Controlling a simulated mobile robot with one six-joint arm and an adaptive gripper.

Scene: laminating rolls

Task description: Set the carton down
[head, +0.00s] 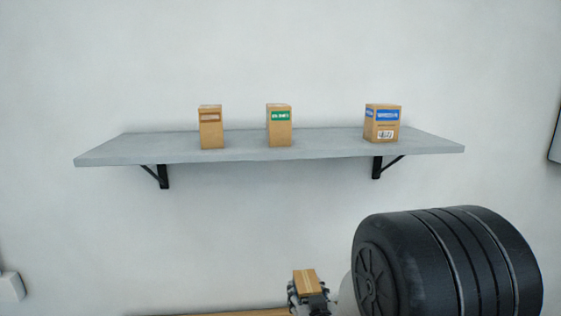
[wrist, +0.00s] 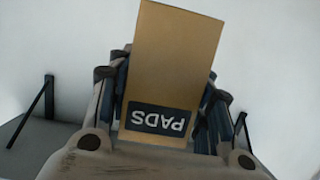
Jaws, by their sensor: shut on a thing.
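A brown carton (wrist: 172,60) with a dark label reading "PADS" is held in my gripper (wrist: 165,110), which is shut on it. The label appears upside down in the wrist view. In the head view the carton (head: 306,281) shows its taped top at the bottom centre, and my gripper (head: 308,297) is around it, low in front of the wall. The carton is below the grey wall shelf (head: 240,153) in the picture. The lower part of the gripper is cut off by the frame.
Three cartons stand on the shelf: one with a brown label (head: 211,130), one with a green label (head: 279,127) and one with a blue label (head: 382,126). Bare shelf shows between the green and blue ones and at both ends. Black brackets (head: 163,176) support it.

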